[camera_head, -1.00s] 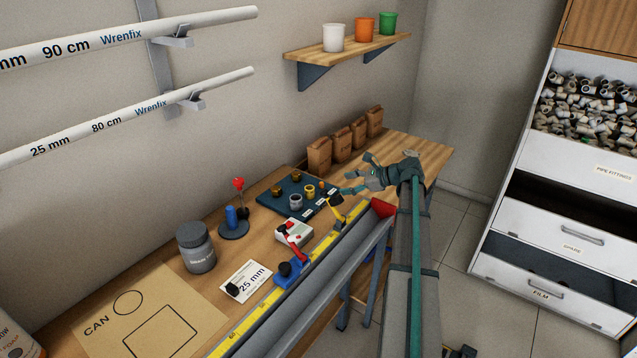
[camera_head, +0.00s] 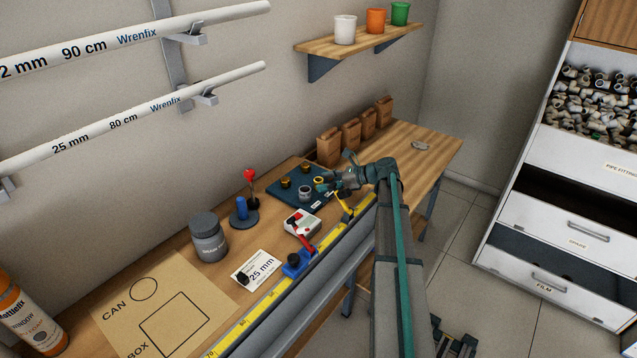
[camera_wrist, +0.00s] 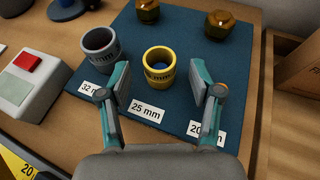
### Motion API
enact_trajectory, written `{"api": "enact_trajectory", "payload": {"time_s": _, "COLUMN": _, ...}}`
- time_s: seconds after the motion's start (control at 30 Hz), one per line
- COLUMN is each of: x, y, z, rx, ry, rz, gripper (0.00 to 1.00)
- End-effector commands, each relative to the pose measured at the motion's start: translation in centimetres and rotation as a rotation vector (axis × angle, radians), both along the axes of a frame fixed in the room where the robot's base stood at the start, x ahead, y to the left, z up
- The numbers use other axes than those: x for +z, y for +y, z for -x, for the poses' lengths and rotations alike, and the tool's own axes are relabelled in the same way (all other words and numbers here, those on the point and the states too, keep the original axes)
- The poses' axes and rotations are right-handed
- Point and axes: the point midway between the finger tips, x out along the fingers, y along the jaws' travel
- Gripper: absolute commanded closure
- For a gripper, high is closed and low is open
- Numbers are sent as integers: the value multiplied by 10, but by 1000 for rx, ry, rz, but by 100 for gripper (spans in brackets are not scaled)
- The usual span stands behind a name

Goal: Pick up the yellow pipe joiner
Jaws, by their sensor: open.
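The yellow pipe joiner (camera_wrist: 159,68) is a short ring standing upright on the dark blue mat (camera_wrist: 185,22), behind the 25 mm label (camera_wrist: 146,111). It also shows in the head view (camera_head: 319,181), close to my gripper (camera_head: 330,184). In the wrist view my gripper (camera_wrist: 162,88) is open, with one finger on each side of the joiner's near side. The fingers appear apart from it, and nothing is held. A grey 32 mm joiner (camera_wrist: 101,49) stands just left of the left finger.
Two brown-gold fittings (camera_wrist: 219,24) stand at the mat's back. Paper bags (camera_head: 351,133) line the wall. The bench right of the mat is mostly clear.

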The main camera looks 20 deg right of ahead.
Motion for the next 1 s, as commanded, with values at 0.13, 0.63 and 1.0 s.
{"api": "enact_trajectory", "payload": {"time_s": 0.13, "x": -6, "y": 15, "z": -13, "rx": 1, "ry": 1, "rz": -1, "gripper": 36}}
{"api": "enact_trajectory", "payload": {"time_s": 0.63, "x": -11, "y": 20, "z": -17, "rx": -1, "ry": 0, "rz": 0, "gripper": 66}}
{"api": "enact_trajectory", "payload": {"time_s": 1.0, "x": -11, "y": 20, "z": -17, "rx": -1, "ry": 0, "rz": 0, "gripper": 84}}
